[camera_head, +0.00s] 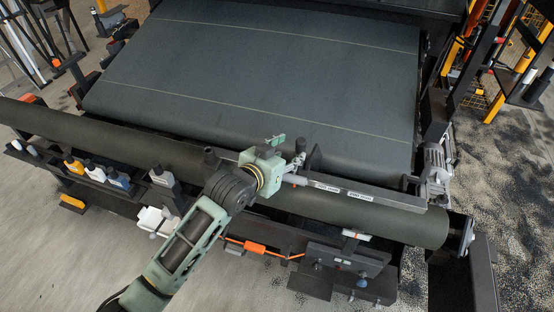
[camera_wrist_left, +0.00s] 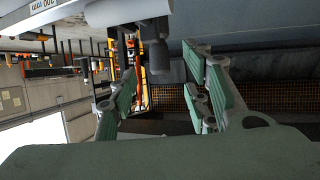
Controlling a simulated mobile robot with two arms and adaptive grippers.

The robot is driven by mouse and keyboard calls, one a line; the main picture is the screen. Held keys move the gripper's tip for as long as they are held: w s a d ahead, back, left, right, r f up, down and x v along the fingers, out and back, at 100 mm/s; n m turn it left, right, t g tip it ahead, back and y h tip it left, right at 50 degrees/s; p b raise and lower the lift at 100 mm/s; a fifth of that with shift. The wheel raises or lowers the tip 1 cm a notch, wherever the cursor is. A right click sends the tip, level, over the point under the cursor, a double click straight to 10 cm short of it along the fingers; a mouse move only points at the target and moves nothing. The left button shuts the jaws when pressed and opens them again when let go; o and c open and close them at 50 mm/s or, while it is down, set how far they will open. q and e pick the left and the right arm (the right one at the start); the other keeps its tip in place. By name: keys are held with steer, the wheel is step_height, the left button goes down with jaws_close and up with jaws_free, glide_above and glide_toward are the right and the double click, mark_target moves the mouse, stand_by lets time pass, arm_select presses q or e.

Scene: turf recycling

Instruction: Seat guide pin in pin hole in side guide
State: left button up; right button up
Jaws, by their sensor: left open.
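The side guide (camera_head: 372,196) appears to be the long dark bar with white labels, lying along the near side of the belt. My left gripper (camera_head: 296,164) is over this bar, close to a light grey cylinder (camera_head: 295,179). In the left wrist view my left gripper (camera_wrist_left: 165,95) has its green-padded fingers wide apart. A dark short cylinder (camera_wrist_left: 159,57), possibly the guide pin, shows between the fingers, apart from both pads. A pale cylinder (camera_wrist_left: 112,11) is above it. I cannot make out the pin hole. My right gripper is not in view.
The wide dark belt (camera_head: 260,70) fills the back. A long dark roller (camera_head: 400,222) runs across in front of it. Several bottles (camera_head: 117,180) stand on a rack at the left. A motor (camera_head: 434,165) stands at the belt's right end. An orange item (camera_head: 255,247) hangs below the roller.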

arm_select(q)
steer(key=v, duration=0.6)
steer(key=shift+s+a, duration=0.15)
steer(key=s+a+f+n+g+y, duration=0.25)
steer(key=s+a+f, duration=0.35)
steer(key=s, duration=0.4)
steer(key=s+a+f+n+g+y, duration=0.1)
steer(key=s+a+f+g+y, duration=0.2)
steer(key=s+a, duration=0.55)
steer(key=s+a+f+n+g+y, duration=0.1)
steer(key=s+a+f+g+y, duration=0.1)
steer(key=s+a+f, duration=0.65)
steer(key=s+d+f+g+b, duration=0.1)
steer(key=s+f+b, duration=0.15)
steer(key=f, duration=1.25)
steer(key=s+f+b, duration=0.2)
steer(key=f+b, duration=0.1)
steer(key=f, duration=1.3)
steer(key=s+a+f+g+b, duration=0.1)
steer(key=s+f+b, duration=0.3)
steer(key=s+f, duration=1.1)
step_height(320, 180, down, 3)
steer(key=shift+s+a+r, duration=0.1)
steer(key=shift+s+a, duration=0.3)
steer(key=shift+a, duration=0.4)
steer(key=shift+g, duration=0.25)
